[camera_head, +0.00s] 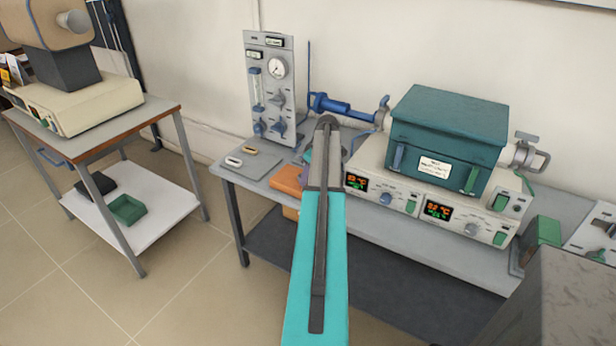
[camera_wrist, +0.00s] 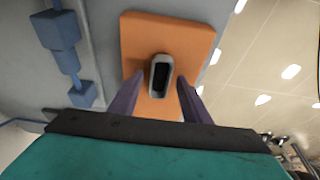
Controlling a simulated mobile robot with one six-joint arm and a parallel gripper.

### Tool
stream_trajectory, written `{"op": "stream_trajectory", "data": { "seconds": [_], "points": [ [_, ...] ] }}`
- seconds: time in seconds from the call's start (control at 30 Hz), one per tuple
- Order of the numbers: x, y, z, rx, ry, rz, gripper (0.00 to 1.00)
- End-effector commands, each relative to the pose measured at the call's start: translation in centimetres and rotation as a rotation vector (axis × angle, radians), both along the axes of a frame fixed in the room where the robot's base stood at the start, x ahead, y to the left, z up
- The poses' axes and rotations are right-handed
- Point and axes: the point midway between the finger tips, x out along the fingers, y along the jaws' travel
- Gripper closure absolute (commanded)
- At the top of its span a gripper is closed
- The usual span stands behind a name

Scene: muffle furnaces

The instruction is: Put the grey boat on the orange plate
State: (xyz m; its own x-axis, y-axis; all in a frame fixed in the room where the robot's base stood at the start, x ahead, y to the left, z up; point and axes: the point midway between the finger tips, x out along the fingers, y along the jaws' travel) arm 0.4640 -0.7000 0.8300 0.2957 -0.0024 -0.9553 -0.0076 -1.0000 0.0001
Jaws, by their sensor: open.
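The orange plate (camera_wrist: 197,38) fills the middle of the wrist view. The grey boat (camera_wrist: 152,77), with a dark hollow, appears over its bare surface, within its edges. I cannot tell for sure whether the boat touches the plate. My gripper (camera_wrist: 157,88) is open, with one purple finger on each side of the boat and visible gaps between. In the head view the orange plate (camera_head: 287,179) lies on the bench, left of my arm. My arm hides its right part, and the grey boat cannot be seen there.
A grey plate (camera_head: 258,173) left of the orange plate bears a white boat (camera_head: 234,161) and a tan boat (camera_head: 249,150). A gauge panel (camera_head: 269,85) stands behind. A teal furnace (camera_head: 449,122) on a control unit stands to the right, with blue tubing (camera_head: 335,104) beside it.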

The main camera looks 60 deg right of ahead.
Motion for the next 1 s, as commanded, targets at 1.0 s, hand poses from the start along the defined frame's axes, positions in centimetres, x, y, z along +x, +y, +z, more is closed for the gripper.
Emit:
{"op": "stream_trajectory", "data": {
  "seconds": [1.0],
  "points": [
    [-3.0, 0.0, 10.2, -0.001, -0.001, 0.0, 0.57]
  ]
}}
